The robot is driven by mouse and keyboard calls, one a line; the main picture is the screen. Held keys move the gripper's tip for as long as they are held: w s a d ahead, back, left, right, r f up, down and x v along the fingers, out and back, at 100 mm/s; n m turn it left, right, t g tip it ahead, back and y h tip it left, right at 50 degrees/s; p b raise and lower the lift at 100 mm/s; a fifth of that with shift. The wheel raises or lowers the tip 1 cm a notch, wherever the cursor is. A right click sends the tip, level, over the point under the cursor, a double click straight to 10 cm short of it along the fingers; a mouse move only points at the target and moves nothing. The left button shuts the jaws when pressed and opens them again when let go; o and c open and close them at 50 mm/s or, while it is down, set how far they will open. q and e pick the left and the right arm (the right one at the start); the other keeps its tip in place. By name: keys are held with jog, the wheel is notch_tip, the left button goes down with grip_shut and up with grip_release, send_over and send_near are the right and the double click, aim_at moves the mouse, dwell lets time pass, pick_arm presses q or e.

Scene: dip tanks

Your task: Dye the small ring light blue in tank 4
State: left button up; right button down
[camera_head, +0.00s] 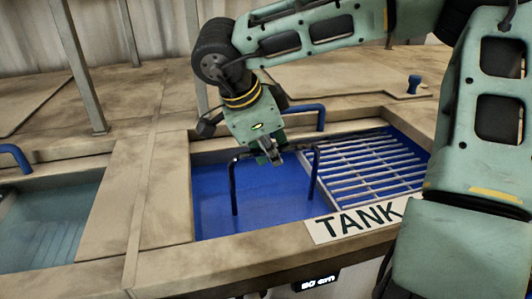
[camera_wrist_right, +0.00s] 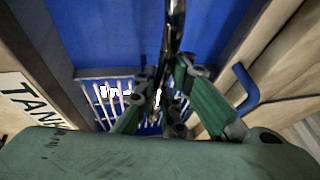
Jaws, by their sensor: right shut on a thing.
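My right gripper (camera_head: 272,150) is shut on the top bar of a dark, thin inverted-U frame (camera_head: 234,185) above a tank of deep blue liquid (camera_head: 262,195). The frame's two legs point down, and the left leg's lower end reaches the blue surface. In the right wrist view, the dark shiny frame bar (camera_wrist_right: 175,35) runs between the fingers of the gripper (camera_wrist_right: 160,95). The tank's label (camera_head: 358,219) reads "TANK"; my arm hides any number. I cannot make out a small ring in either view. My left gripper is not in view.
A pale metal grate (camera_head: 370,165) covers the right part of the blue tank. Another tank with teal liquid (camera_head: 45,225) lies at the left. A black display (camera_head: 316,283) is on the front.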

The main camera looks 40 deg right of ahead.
aim_at(248, 155)
jog(key=shift+w+a+b, duration=0.1)
jog(key=shift+w+a, duration=0.3)
jog(key=shift+a, duration=0.3)
jog(key=shift+w+a+b, duration=0.1)
jog(key=shift+w+a, duration=0.35)
jog(key=shift+a, duration=0.3)
jog(key=shift+w+a+b, duration=0.1)
jog(key=shift+w+a, duration=0.3)
jog(key=shift+a, duration=0.3)
jog(key=shift+s+d+r, duration=0.1)
jog(key=shift+s+d, duration=0.2)
jog(key=shift+d, duration=0.25)
jog(key=shift+s+d, duration=0.3)
jog(key=shift+d, duration=0.2)
